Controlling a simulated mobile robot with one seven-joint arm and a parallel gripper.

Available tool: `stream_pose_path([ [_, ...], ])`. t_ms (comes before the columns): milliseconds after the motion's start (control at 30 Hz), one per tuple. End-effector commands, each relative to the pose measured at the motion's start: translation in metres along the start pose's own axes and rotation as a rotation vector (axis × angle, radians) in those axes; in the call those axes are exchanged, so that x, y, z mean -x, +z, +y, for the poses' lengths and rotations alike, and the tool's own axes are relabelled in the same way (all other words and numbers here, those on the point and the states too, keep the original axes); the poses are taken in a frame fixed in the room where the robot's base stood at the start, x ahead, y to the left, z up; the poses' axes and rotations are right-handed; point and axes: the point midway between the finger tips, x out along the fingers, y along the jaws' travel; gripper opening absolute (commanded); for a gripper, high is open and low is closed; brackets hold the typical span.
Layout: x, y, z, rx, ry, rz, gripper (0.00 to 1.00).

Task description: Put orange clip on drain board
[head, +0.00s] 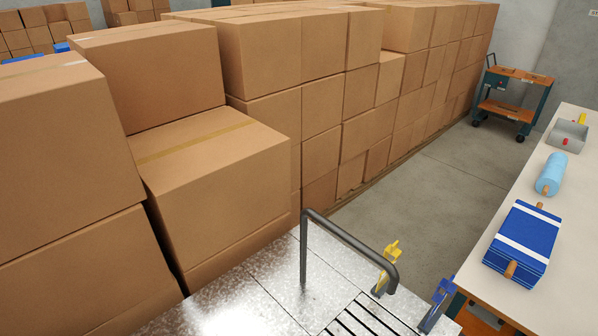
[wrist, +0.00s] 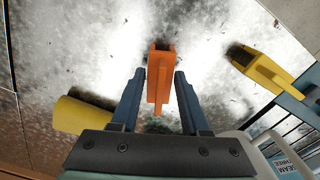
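In the wrist view, an orange clip (wrist: 160,72) is between the two dark blue fingers of my gripper (wrist: 159,74). Gaps show between the clip and both fingers, so my gripper is open around it, not closed on it. Shiny metal surface shows behind the clip. I cannot tell the clip's exact height above that surface. In the head view, a slotted metal section (head: 358,318), perhaps the drain board, is at the bottom edge, partly cut off. The orange clip and my gripper do not show in the head view.
A grey bent tube (head: 345,241) rises from the metal surface. A yellow clip (head: 389,262) and a blue clip (head: 440,293) stand near its right edge. In the wrist view, yellow pieces lie left (wrist: 84,114) and right (wrist: 262,70). Stacked boxes (head: 213,184) flank the left.

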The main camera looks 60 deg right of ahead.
Motion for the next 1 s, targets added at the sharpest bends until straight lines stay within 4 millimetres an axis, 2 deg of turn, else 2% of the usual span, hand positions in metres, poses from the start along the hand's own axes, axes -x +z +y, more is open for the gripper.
stream_pose_path([
  [33, 0.0, 0.0, 0.0, 0.0, 0.0, 0.0, 0.56],
  [100, 0.001, 0.0, 0.0, 0.0, 0.0, 0.0, 0.67],
  [367, 0.001, 0.0, 0.0, 0.0, 0.0, 0.0, 0.67],
  [533, 0.011, -0.001, 0.001, 0.0, 0.002, 0.002, 0.67],
  [667, 0.031, -0.001, 0.001, 0.0, 0.003, 0.003, 0.67],
  [1000, 0.096, 0.0, 0.0, 0.001, 0.003, 0.002, 0.67],
])
